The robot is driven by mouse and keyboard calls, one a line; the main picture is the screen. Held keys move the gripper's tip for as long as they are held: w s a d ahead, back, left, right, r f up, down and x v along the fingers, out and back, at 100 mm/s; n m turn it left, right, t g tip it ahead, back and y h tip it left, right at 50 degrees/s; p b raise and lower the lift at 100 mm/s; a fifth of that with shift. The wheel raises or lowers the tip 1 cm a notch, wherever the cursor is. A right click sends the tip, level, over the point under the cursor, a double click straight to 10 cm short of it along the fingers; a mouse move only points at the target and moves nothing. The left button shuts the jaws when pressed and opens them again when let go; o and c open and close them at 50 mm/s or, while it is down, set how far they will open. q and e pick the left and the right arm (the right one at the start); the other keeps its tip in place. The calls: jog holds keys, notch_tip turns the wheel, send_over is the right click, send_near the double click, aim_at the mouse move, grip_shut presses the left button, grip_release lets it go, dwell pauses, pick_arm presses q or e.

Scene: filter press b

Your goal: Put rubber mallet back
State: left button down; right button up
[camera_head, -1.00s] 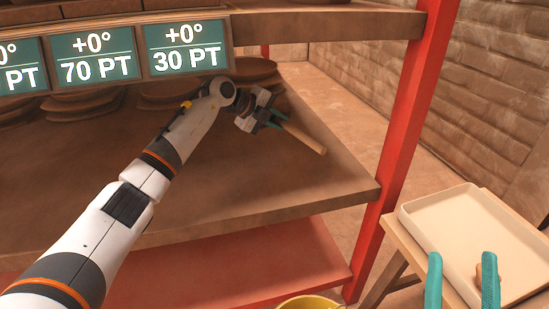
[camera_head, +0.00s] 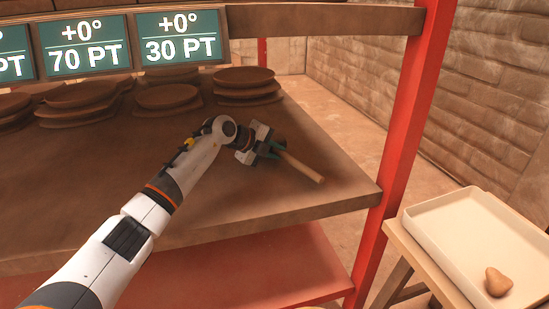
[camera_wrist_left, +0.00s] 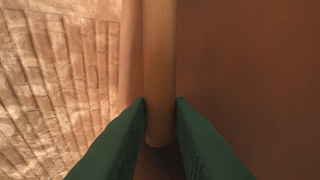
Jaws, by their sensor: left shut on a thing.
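My left gripper (camera_head: 277,150) is over the right part of the brown shelf board (camera_head: 300,195). Its green fingers are shut on the wooden handle of the rubber mallet (camera_head: 305,169). The handle points toward the front right corner of the board. In the left wrist view the handle (camera_wrist_left: 159,60) runs upright between the two green fingers (camera_wrist_left: 160,115). The mallet's head is hidden or too unclear to make out. I cannot tell whether the mallet touches the board. My right gripper is not in view.
Stacks of brown discs (camera_head: 167,98) stand along the back of the shelf under signs (camera_head: 180,38). A red post (camera_head: 400,140) rises at the shelf's right corner. A cream tray (camera_head: 465,235) on a wooden stand holds a brown lump (camera_head: 498,282). The board's front is clear.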

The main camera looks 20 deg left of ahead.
pick_arm(q)
jog(key=shift+f, duration=0.35)
jog(key=shift+r, duration=0.1)
jog(key=c, duration=1.6)
grip_release()
jog(key=shift+o, duration=0.2)
